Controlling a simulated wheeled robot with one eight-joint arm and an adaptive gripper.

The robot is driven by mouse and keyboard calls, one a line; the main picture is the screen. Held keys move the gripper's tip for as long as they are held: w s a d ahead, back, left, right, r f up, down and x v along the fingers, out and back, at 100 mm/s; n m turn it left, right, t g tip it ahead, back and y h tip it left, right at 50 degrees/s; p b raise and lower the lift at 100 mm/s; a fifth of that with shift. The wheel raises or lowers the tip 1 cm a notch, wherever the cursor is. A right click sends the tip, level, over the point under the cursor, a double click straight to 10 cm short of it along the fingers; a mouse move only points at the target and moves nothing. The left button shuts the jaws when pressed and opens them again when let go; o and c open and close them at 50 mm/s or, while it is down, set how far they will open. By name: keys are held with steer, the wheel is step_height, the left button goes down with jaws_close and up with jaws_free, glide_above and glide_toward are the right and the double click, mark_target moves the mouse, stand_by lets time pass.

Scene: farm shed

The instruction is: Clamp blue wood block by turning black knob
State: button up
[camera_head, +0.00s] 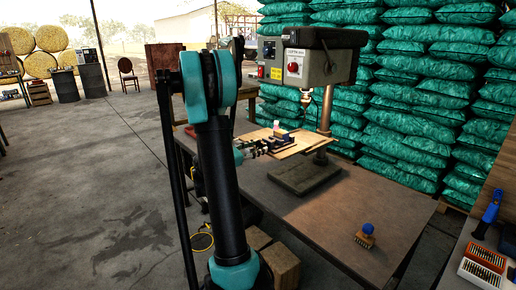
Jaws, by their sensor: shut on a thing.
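A drill press (308,62) stands on the brown table (325,220). A dark vise (285,143) lies on a light wooden board (310,143) under the drill chuck. A small block with blue and pinkish faces (280,132) sits upright at the vise; whether the jaws touch it is too small to tell. My gripper (261,148) is at the left end of the vise, level with it, and appears shut on the black knob. The knob itself is mostly hidden by the fingers. My arm covers part of the table's left side.
A brush with a blue knob (366,237) stands at the front right of the table. The table's middle front is clear. A side bench holds an orange bit tray (485,258) and a blue-handled tool (489,212). Green sacks (430,100) are stacked behind the table.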

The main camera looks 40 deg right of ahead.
steer(key=m, duration=2.1)
steer(key=shift+m, duration=0.3)
steer(key=o, duration=1.3)
